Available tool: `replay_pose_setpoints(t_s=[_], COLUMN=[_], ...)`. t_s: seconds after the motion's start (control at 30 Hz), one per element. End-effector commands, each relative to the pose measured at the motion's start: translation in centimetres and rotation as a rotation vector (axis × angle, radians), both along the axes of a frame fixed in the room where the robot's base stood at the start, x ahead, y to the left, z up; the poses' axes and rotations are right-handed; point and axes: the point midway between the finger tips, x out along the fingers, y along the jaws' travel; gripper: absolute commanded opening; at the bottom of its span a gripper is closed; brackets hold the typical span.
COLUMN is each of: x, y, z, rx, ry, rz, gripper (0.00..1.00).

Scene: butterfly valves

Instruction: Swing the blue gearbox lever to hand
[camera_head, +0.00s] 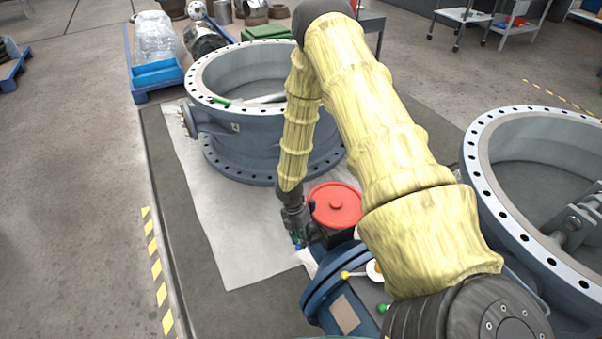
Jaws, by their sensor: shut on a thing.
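My gripper (299,236) points down at the end of my yellow-sleeved arm, just left of a red round cap on the blue gearbox (322,288). A small blue knob (298,247) shows at my fingertips, and my gripper is shut on this blue lever end. The rest of the lever is hidden by the gripper and the gearbox. A yellow-knobbed lever (346,275) and a green knob (384,308) show further right on the gearbox, partly beside my arm.
The red cap (335,205) stands close to my gripper. A large grey valve body (255,150) lies behind, and another (500,135) is at the right. A pale sheet (225,235) covers the floor at left, with free room there.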

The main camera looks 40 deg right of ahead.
Motion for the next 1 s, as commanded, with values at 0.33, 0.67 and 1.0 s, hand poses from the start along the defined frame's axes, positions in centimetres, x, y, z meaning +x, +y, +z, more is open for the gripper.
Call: replay_pose_setpoints(t_s=[0.33,0.67,1.0], x=[-0.3,-0.2,0.4], y=[0.0,0.0,0.1], z=[-0.1,-0.1,2.2], rx=[0.000,0.000,-0.001], ry=[0.005,0.003,0.000], rz=[0.004,0.003,0.002], gripper=[0.00,0.31,0.31])
